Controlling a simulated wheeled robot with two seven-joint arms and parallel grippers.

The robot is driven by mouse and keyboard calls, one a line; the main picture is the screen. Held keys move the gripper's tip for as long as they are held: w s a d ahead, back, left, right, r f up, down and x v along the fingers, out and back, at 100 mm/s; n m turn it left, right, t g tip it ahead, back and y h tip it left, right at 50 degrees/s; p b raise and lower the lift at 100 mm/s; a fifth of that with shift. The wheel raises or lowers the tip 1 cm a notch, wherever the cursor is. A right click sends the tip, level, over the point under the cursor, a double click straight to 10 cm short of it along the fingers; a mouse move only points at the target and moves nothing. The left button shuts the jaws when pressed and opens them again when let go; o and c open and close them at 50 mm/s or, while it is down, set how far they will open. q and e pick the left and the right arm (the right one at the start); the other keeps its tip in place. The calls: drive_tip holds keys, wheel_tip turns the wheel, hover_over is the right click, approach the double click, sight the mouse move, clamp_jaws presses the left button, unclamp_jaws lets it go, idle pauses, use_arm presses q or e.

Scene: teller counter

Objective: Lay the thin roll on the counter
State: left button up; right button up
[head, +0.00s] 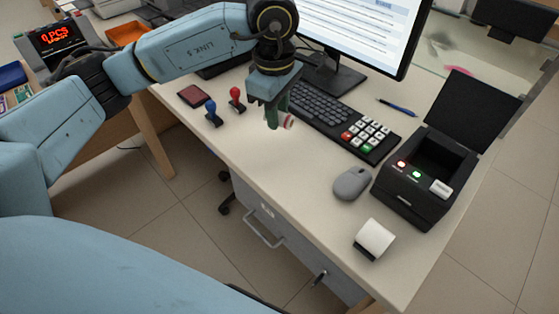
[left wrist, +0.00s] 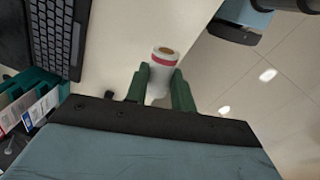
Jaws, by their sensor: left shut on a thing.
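My left gripper (head: 279,119) is shut on the thin roll (head: 287,122), a small white roll with a red band. In the head view the gripper hangs over the counter (head: 268,168), in front of the keyboard, and its fingers hide most of the roll. In the left wrist view the thin roll (left wrist: 163,62) sits between the two green fingers (left wrist: 160,92), its brown core facing the camera. The roll seems to be above the counter; the exact gap cannot be told. My right gripper is not in view.
A white roll (head: 375,238) stands near the counter's front edge. A black printer with its lid up (head: 413,192), a grey mouse (head: 351,184), a keyboard (head: 318,104), two stamps (head: 237,100) and a red ink pad (head: 192,95) stand around. Counter left of the mouse is clear.

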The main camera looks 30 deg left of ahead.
use_arm(q)
wheel_tip(320, 180, down, 4)
drive_tip(key=w+a+n+b, duration=0.1)
drive_tip(key=w+n+b, duration=0.2)
drive_tip(key=n, duration=0.7)
drive_tip(key=n+y+b, duration=0.2)
drive_tip(key=n, duration=0.3)
hover_over(278, 157)
wheel_tip(278, 157, down, 7)
drive_tip(key=shift+d+r, duration=0.15)
drive_tip(key=shift+r, duration=0.05)
wheel_tip(278, 157, down, 4)
drive_tip(key=shift+f+b, duration=0.1)
drive_tip(key=shift+b, duration=0.3)
drive_tip(key=shift+f, duration=0.2)
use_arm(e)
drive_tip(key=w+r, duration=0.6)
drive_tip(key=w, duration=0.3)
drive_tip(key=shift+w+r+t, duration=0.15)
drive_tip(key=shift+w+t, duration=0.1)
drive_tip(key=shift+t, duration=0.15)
use_arm(q)
drive_tip(key=shift+f, duration=0.15)
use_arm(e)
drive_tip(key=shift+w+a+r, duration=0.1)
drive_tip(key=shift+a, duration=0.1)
